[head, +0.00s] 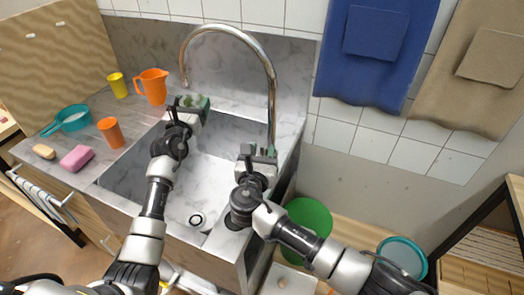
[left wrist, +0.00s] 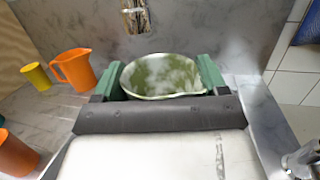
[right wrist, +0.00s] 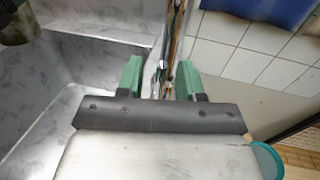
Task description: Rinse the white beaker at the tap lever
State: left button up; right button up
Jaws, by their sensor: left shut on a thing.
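My left gripper (head: 190,103) is shut on the beaker (left wrist: 162,75), over the back of the sink. The beaker's rim is pale, and its inside is mottled green and white. The spout end of the tall metal tap (head: 272,85) hangs close above it in the head view; I cannot tell whether it is straight over the opening. No water stream shows. My right gripper (right wrist: 158,85) is open, low by the tap's upright. Its fingers stand either side of the upright and a small metal part, perhaps the lever (right wrist: 163,70), in the right wrist view. Contact is unclear.
The sink (head: 215,180) is empty, with a drain at its front. An orange jug (head: 151,86), yellow cup (head: 118,85), orange cup (head: 110,132), teal pan (head: 70,118) and pink sponge (head: 76,158) stand left. Blue and tan towels hang on the right wall.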

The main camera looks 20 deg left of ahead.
jog(key=shift+w, duration=0.2)
jog(key=shift+c, duration=0.3)
grip_shut()
jog(key=shift+a, duration=0.1)
jog(key=shift+a+n, duration=0.5)
jog(key=shift+n, duration=0.3)
jog(key=shift+o, duration=0.3)
grip_release()
